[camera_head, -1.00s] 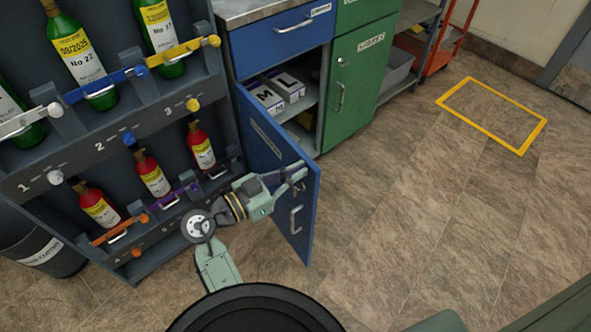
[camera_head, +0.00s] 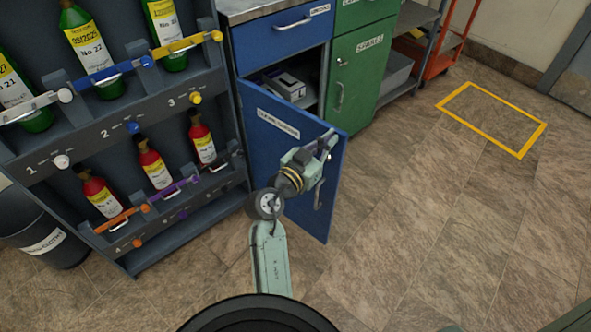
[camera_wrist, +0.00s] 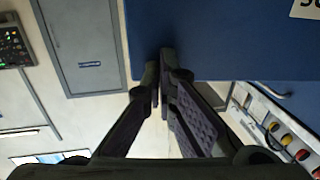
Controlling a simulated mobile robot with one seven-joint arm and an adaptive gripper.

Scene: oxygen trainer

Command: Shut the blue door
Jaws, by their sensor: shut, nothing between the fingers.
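The blue door (camera_head: 285,165) hangs partly open from the low cabinet below the blue drawer (camera_head: 287,36). Its outer face, with a label and a handle (camera_head: 318,194), is turned toward me. My gripper (camera_head: 328,140) is shut and empty, at the upper free edge of the door. In the wrist view the blue door (camera_wrist: 215,35) fills the upper right, and my shut fingertips (camera_wrist: 163,70) are at its edge. I cannot tell for certain whether they touch it. The cabinet opening (camera_head: 310,70) still shows white boxes (camera_head: 289,86) on a shelf.
A rack of bottles (camera_head: 120,130) with coloured latches stands close on the left, beside a dark bin (camera_head: 45,240). A green cabinet (camera_head: 355,70) adjoins on the right. The floor right of the door is clear, with a yellow-outlined rectangle (camera_head: 492,118).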

